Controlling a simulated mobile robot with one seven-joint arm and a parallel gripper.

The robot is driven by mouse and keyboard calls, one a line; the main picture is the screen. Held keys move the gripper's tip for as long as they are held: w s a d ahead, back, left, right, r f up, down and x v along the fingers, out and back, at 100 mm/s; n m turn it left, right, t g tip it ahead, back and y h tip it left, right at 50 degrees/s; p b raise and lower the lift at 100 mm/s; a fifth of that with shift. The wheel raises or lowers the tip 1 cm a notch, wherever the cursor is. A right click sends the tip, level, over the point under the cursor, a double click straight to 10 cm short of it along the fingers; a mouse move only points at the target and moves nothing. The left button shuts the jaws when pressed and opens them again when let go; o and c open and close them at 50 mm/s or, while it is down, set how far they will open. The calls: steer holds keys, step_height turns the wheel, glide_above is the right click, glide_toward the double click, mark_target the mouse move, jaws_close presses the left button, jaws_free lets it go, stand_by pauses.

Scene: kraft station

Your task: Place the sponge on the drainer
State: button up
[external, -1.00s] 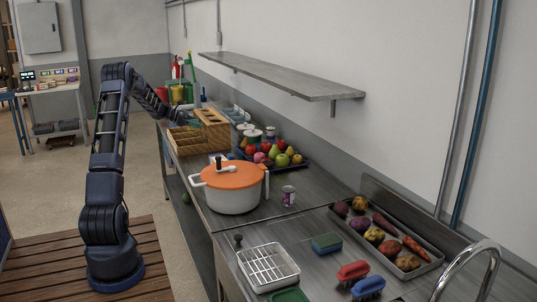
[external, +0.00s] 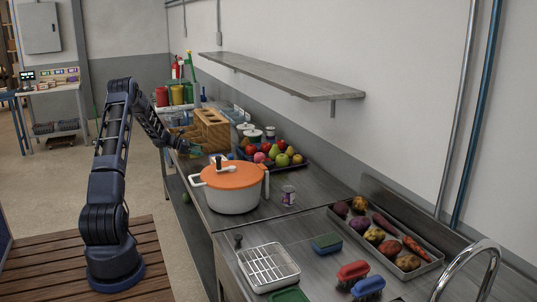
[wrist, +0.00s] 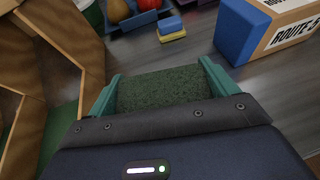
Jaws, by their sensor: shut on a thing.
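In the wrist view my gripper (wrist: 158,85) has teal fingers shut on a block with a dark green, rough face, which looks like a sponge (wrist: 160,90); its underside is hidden. In the external view my gripper (external: 188,148) is at the far part of the counter, beside the wooden box, and the held sponge is too small to make out. The drainer (external: 268,268), a metal tray with a wire rack, stands empty at the near end of the counter. Another sponge, blue and green (external: 327,243), lies to its right.
Brushes (external: 352,271) and a vegetable tray (external: 432,262) are at the right. A shelf (external: 280,75) overhangs the counter.

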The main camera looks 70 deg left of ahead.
mark_target(199, 161)
steer(key=shift+f, duration=2)
steer(key=o, duration=0.8)
steer(key=shift+c, duration=0.2)
steer(key=shift+f, duration=0.15)
steer(key=v, duration=1)
steer(key=shift+s+a, duration=0.3)
